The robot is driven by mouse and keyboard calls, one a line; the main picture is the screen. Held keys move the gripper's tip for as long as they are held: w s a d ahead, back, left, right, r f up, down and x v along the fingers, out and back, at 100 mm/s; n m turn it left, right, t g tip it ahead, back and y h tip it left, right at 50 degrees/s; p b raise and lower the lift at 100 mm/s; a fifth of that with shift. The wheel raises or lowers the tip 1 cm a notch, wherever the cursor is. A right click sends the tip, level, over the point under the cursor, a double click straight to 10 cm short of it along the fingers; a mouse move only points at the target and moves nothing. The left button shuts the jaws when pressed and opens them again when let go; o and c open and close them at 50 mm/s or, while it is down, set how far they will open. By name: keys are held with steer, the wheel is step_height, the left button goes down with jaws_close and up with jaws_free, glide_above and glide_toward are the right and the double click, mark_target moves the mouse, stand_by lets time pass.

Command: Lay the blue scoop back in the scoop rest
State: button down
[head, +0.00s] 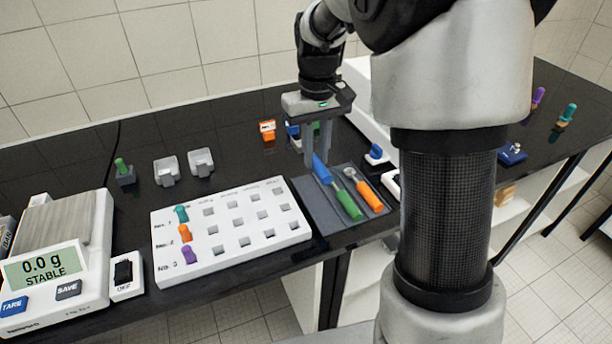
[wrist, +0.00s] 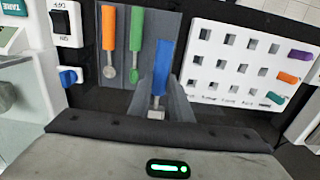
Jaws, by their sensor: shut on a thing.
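The blue scoop (head: 321,169) is held between the two fingers of my gripper (head: 317,155), at the left side of the dark grey scoop rest (head: 305,196). In the wrist view its blue handle (wrist: 166,60) points away from my gripper (wrist: 159,88) and its metal end lies close to the palm. Whether the scoop touches the rest is hard to tell. The green scoop (head: 350,205) and the orange scoop (head: 369,195) lie side by side in the rest, and both also show in the wrist view, green (wrist: 137,32) and orange (wrist: 109,28).
A white rack (head: 232,247) with teal, orange and purple pegs stands just left of the rest. A balance (head: 65,270) reading 0.0 g is at far left. An orange block (head: 267,130) and two clear holders (head: 201,162) stand behind. Dark table is clear between them.

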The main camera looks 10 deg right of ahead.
step_height(320, 180, down, 10)
steer(key=shift+r+b, duration=0.1)
steer(key=shift+b, duration=0.55)
steer(key=shift+f, duration=0.2)
steer(key=c, duration=1.6)
jaws_free()
